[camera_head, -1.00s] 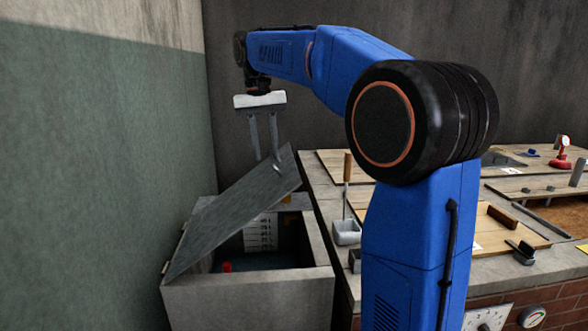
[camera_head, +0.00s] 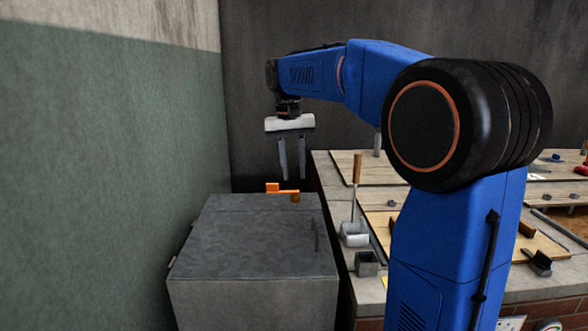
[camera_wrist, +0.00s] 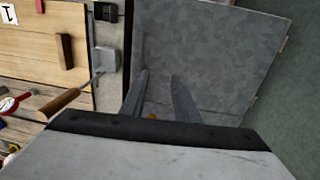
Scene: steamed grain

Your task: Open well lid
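The well lid (camera_head: 250,235) is a flat grey slab lying level over the concrete well box (camera_head: 255,305), so the inside of the well is hidden. A thin dark mark, perhaps its handle, shows near the lid's right side. My gripper (camera_head: 293,178) points down above the far part of the well, clear of the lid. Its two fingers are apart with nothing between them. In the wrist view, the mottled lid (camera_wrist: 215,45) lies beyond my fingertips (camera_wrist: 160,76).
An orange tap-like part (camera_head: 282,190) stands at the well's far edge, close below my fingers. A counter (camera_head: 345,215) to the right carries boards, a wooden-handled ladle (camera_head: 355,205) and a small metal box (camera_head: 367,263). A green wall (camera_head: 100,180) stands close on the left.

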